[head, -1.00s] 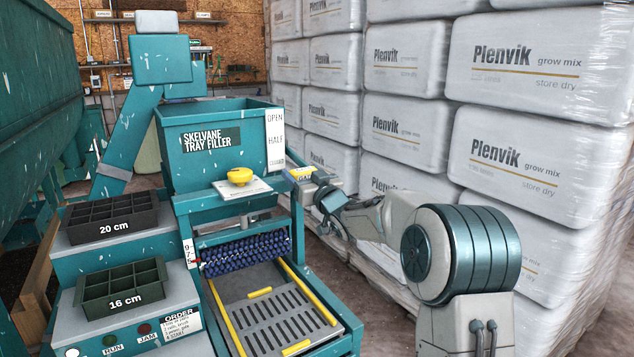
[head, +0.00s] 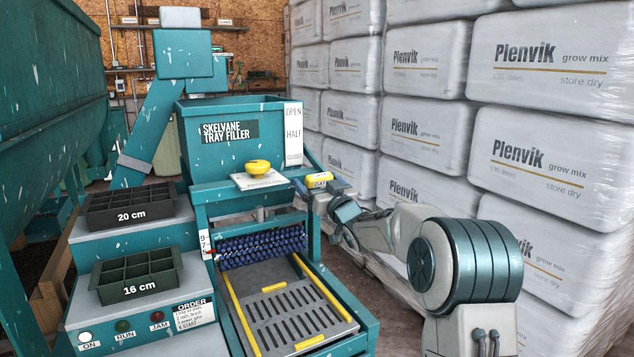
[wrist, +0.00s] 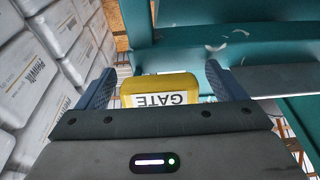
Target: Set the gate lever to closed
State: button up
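The gate lever ends in a yellow handle marked GATE (head: 318,180), at the right side of the teal tray filler (head: 230,145). My gripper (head: 322,187) is at the handle. In the wrist view the handle (wrist: 160,90) lies between the two fingers of my gripper (wrist: 161,66). The fingers stand wide apart with narrow gaps beside the handle. Contact with the palm cannot be told.
A yellow knob (head: 258,167) stands on a plate left of the handle. Wrapped Plenvik bags (head: 420,145) are stacked close behind and right of my arm. Below are a blue brush roller (head: 262,247) and a slotted tray bed (head: 300,315). Two dark pot trays sit at left.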

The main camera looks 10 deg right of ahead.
jog(key=shift+s+d+r, duration=0.1)
jog(key=shift+r, duration=0.05)
jog(key=shift+s+d, duration=0.25)
jog(key=shift+s, duration=0.25)
jog(key=v, duration=1.2)
jog(key=shift+s+f, duration=0.25)
jog(key=shift+s, duration=0.05)
jog(key=shift+r+p, duration=0.1)
jog(key=shift+p, duration=0.25)
jog(key=s+d+r+m+g+h+p, duration=0.2)
jog(key=s+r+g+h+p, duration=0.15)
jog(key=s+p, duration=0.3)
jog(key=s+d+r+m+g+h+p, duration=0.1)
jog(key=s+r+m+g+h+p, duration=0.1)
jog(key=s+g+h+p, duration=0.35)
jog(key=s+a+r+g+y+p, duration=0.1)
jog(key=s+g+p, duration=0.6)
jog(key=s, duration=1.7)
jog(key=a+r+p, duration=0.1)
jog(key=p, duration=0.3)
jog(key=shift+s+m, duration=0.15)
jog(key=shift+m, duration=0.15)
